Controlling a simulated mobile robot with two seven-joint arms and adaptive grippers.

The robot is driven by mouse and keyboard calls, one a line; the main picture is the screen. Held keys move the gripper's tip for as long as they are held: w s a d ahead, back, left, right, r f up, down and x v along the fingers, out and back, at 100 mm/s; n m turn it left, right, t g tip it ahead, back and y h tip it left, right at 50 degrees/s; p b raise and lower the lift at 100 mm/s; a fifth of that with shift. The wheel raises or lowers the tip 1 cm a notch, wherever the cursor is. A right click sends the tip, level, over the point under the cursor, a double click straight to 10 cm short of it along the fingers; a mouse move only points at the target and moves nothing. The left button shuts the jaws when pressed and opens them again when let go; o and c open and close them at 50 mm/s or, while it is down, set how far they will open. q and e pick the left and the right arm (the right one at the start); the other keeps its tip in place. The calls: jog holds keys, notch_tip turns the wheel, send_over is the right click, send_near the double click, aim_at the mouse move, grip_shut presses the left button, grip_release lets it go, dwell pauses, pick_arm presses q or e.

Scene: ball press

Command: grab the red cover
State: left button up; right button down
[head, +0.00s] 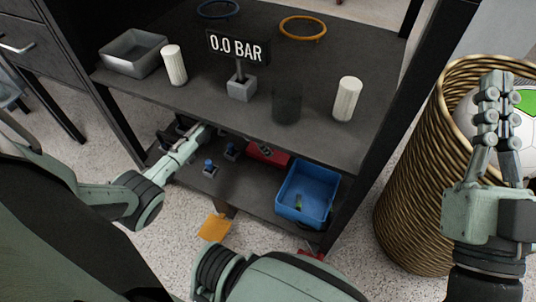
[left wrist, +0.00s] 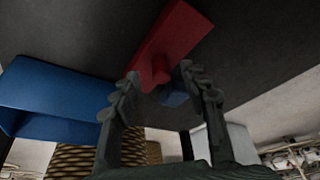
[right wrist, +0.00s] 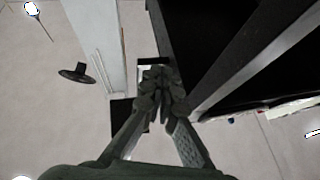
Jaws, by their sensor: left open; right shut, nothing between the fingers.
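The red cover (head: 267,154) lies on the lower shelf, partly hidden by the upper shelf's edge in the head view. In the left wrist view the red cover (left wrist: 176,38) is a flat red slab with a knob at its near end. My left gripper (left wrist: 160,80) is open, with its fingertips on either side of the knob; I cannot tell whether they touch it. In the head view my left arm reaches in under the upper shelf. My right gripper (head: 491,105) is shut and empty, raised in front of the wicker basket; it also shows in the right wrist view (right wrist: 158,82).
A blue bin (head: 306,194) stands right of the cover on the lower shelf. Small blue-topped knobs (head: 230,149) stand left of it. The upper shelf (head: 190,97) overhangs the left arm. The wicker basket (head: 410,190) holds a ball. An orange piece (head: 214,228) lies below.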

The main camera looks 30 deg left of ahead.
pick_arm(q)
jog(key=shift+x, duration=0.8)
jog(key=shift+w+f, duration=0.15)
jog(key=shift+f, duration=0.1)
grip_shut()
pick_arm(e)
jog(key=shift+s+d+r+t, duration=0.3)
jog(key=shift+s+r+t, duration=0.1)
jog(key=shift+r+t, duration=0.35)
pick_arm(q)
jog(key=shift+r, duration=0.15)
